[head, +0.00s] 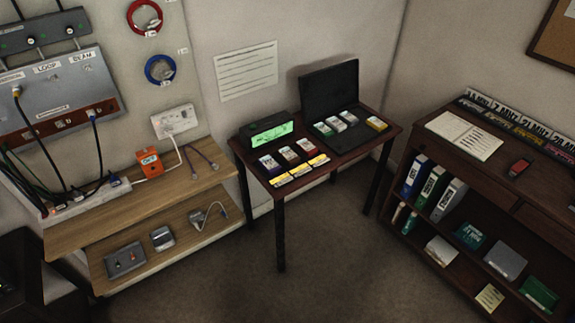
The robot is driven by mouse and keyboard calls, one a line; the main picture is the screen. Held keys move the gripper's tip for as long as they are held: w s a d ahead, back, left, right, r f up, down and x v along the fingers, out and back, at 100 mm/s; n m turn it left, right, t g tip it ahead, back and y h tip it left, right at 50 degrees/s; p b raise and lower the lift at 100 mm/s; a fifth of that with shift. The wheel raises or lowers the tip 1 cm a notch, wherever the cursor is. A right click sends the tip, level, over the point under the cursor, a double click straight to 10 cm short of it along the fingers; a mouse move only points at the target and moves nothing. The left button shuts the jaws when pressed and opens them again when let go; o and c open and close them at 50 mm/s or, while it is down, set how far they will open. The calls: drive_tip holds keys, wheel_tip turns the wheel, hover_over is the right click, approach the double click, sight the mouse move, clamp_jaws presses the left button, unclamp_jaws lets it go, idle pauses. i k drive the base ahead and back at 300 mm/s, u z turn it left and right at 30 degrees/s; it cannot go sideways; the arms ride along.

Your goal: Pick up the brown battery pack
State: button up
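Several small battery packs with pale labels are on the dark table (336,161) in the middle of the head view. Three lie in a row in front of a black device with a lit green screen (270,135): a blue one (268,163), a dark reddish-brown one (290,155) and a red one (306,147). The middle one looks closest to brown, but at this size I cannot be sure of its colour. More packs lie in an open black case (330,88), with a yellow one (376,123) at its right. My gripper is not in view.
Yellow-edged cards (300,170) lie along the table's front edge. A wooden shelf unit (200,200) with an orange box (150,163) stands left. A dark bookcase (410,150) stands right. Open floor (330,270) lies in front of the table.

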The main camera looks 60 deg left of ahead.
sight(289, 156)
drive_tip(key=z, duration=0.1)
drive_tip(key=k, duration=1.1)
drive_tip(key=u, duration=2.5)
drive_tip(key=i, duration=0.85)
drive_tip(key=u, duration=0.05)
